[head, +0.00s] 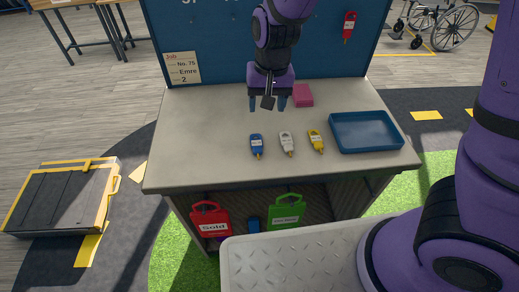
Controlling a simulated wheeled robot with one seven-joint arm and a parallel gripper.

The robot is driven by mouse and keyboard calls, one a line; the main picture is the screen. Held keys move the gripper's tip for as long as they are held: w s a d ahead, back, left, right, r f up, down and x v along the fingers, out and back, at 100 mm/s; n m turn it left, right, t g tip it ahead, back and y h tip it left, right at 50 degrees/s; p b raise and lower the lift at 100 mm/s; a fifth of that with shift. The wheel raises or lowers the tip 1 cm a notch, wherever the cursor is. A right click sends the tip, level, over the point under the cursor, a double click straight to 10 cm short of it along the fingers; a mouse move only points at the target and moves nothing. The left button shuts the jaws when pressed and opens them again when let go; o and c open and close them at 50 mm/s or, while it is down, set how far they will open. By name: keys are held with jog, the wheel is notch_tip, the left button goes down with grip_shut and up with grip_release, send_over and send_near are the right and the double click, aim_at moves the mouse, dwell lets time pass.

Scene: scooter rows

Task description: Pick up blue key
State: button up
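The blue key (256,143) lies on the light grey counter, at the left end of a short row of keys. A white key (287,142) and a yellow key (316,139) lie to its right. My gripper (268,104) hangs over the counter, pointing down, behind the blue key and slightly to its right in the picture. Two blue-tipped fingers show apart, with nothing visible between them. The gripper is apart from the keys.
A blue tray (336,142) sits on the counter's right side. A pink block (302,96) lies behind the keys. A red key (349,27) hangs on the blue back panel (210,45). Red (210,216) and green (287,211) tags sit on the shelf below. The counter's left side is clear.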

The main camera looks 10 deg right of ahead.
send_over(258, 151)
notch_tip(258, 151, down, 5)
jog(key=shift+h, duration=0.4)
notch_tip(258, 151, down, 11)
jog(key=shift+r, duration=0.1)
jog(key=c, duration=1)
